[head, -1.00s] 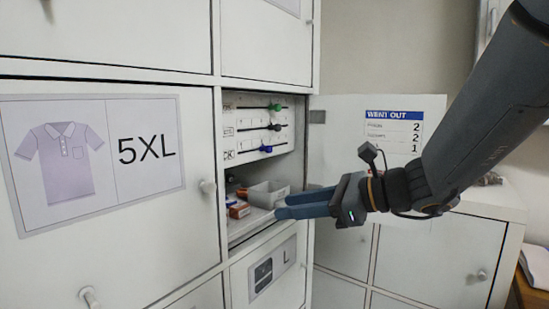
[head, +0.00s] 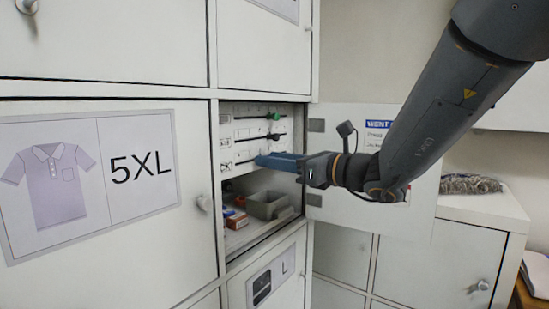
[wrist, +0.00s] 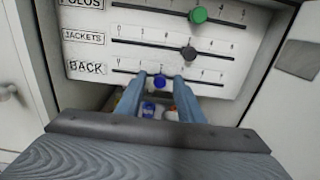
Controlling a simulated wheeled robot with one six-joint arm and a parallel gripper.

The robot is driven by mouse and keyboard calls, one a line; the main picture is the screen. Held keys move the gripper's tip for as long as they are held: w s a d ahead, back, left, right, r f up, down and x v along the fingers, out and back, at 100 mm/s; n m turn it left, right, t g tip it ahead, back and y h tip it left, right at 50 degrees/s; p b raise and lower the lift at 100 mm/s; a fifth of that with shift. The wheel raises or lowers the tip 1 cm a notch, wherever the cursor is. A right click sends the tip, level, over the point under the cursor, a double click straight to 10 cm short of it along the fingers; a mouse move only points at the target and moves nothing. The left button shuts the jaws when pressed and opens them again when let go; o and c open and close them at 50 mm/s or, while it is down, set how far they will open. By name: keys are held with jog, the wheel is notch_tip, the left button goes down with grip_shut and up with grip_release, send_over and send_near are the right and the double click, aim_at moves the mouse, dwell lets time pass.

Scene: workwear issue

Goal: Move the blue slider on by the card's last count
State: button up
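The panel (wrist: 225,58) has three slotted rows labelled POLOS, JACKETS and BACK. The blue slider (wrist: 160,81) sits on the lowest row, BACK, left of the middle of its scale. The small numbers there are too blurred to read surely. My gripper (wrist: 160,86) is open, with one blue-grey finger on each side of the blue slider; I cannot tell if either touches it. In the head view my gripper (head: 258,161) reaches into the compartment and hides the blue slider. The WENT OUT card (head: 377,128) on the open door is mostly hidden by my arm.
A green slider (wrist: 198,15) and a dark grey slider (wrist: 188,53) sit on the rows above. Below the panel are a grey bin (head: 268,207) and small boxes (head: 238,221). The open door (head: 425,170) stands at the right.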

jog(key=shift+w+a, duration=0.1)
grip_shut()
jog(key=w+d, duration=0.2)
jog(key=shift+w+d+b, duration=0.1)
jog(key=shift+w+b, duration=0.3)
grip_release()
jog(key=b+v, duration=0.2)
jog(key=v, duration=0.6)
dwell(0.4)
